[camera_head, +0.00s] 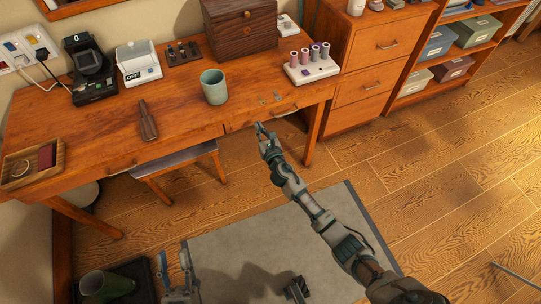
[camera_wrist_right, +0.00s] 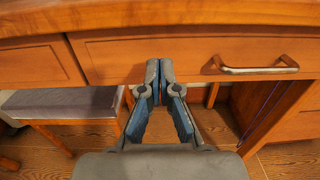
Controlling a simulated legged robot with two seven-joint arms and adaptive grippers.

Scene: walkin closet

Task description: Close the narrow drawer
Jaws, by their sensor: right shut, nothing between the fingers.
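The desk's narrow drawer (camera_head: 244,125) is at the right of the desk front, with a metal handle (camera_head: 285,113). In the right wrist view its wooden front (camera_wrist_right: 195,54) fills the upper part, and the handle (camera_wrist_right: 257,66) is at the right. It looks nearly flush with the desk front; I cannot tell whether a small gap is left. My right gripper (camera_head: 260,127) is shut and empty, its fingertips (camera_wrist_right: 160,65) at the lower drawer front, left of the handle. I cannot tell whether they touch it. My left gripper (camera_head: 177,262) is open and empty, low in the head view, away from the desk.
A green cup (camera_head: 214,87), a white tray with rolls (camera_head: 312,68) and a wooden box (camera_head: 240,28) stand on the desk (camera_head: 185,115). A stool (camera_head: 180,160) is under it. A drawer chest (camera_head: 362,85) stands right of it. The grey rug (camera_head: 240,245) lies below my arms.

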